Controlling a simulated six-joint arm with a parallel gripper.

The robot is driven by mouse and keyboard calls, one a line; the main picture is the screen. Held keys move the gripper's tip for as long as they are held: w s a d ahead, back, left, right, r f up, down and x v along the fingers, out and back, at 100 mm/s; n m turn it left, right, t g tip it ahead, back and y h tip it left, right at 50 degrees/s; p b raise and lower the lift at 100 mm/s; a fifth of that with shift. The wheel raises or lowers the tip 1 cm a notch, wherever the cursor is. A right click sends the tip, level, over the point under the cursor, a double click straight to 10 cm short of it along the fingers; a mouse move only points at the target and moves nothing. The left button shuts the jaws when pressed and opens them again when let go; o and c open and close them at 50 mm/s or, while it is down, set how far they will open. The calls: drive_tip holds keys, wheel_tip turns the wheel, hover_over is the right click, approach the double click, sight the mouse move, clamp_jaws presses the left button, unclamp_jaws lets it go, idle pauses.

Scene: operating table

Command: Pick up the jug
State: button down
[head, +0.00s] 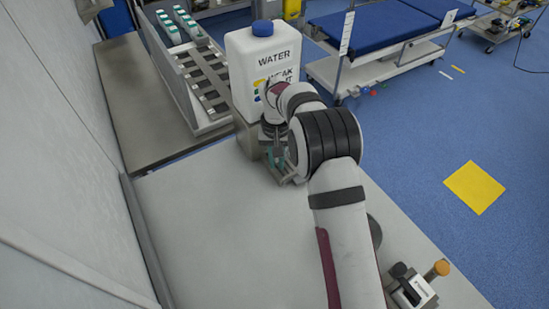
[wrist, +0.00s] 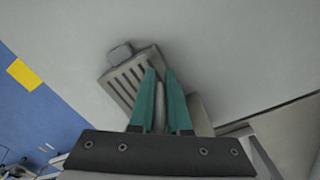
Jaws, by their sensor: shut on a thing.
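A white jug (head: 262,70) with a blue cap and the printed word WATER stands upright at the back of the light table in the head view. My gripper (head: 277,158) is low over the table, in front of the jug and a little to its right; my wrist covers part of the jug's lower right. In the wrist view, my teal fingers (wrist: 161,85) are close together with a thin grey strip (wrist: 159,104) between them. A grey slotted piece (wrist: 128,80) lies just beyond the fingertips. I cannot tell whether the strip belongs to it. The jug is not recognisable there.
A brownish metal block (head: 247,138) is below the jug. A slotted rack (head: 205,78) stands behind and left. A small device with an orange knob (head: 414,288) sits at the front right. The table (head: 225,235) is clear at front left; its right edge drops to blue floor.

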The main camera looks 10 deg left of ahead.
drive_tip(key=s+d, duration=1.1)
drive_tip(key=shift+s+d, duration=0.35)
drive_tip(key=shift+s, duration=0.05)
drive_tip(key=m, duration=0.3)
drive_tip(key=shift+w+a+f, duration=0.15)
drive_tip(key=shift+w+a, duration=0.1)
drive_tip(key=shift+a, duration=0.1)
drive_tip(key=m, duration=0.3)
drive_tip(key=a+m, duration=0.1)
drive_tip(key=shift+w+f, duration=0.2)
drive_tip(key=shift+w, duration=0.2)
drive_tip(key=m, duration=0.2)
drive_tip(key=a+m, duration=0.1)
drive_tip(key=m, duration=0.2)
drive_tip(key=w+a+f+m, duration=0.1)
drive_tip(key=m, duration=0.1)
drive_tip(key=shift+w+m, duration=0.1)
drive_tip(key=shift+m, duration=0.3)
drive_tip(key=m, duration=0.3)
drive_tip(key=a+m, duration=0.1)
drive_tip(key=m, duration=0.1)
drive_tip(key=shift+w+a+f, duration=0.1)
drive_tip(key=shift+w+f, duration=0.1)
drive_tip(key=shift+w, duration=0.15)
drive_tip(key=m, duration=0.2)
drive_tip(key=a+m, duration=0.1)
drive_tip(key=m, duration=0.1)
drive_tip(key=w+f+m, duration=0.1)
drive_tip(key=m, duration=0.2)
drive_tip(key=shift+a, duration=0.4)
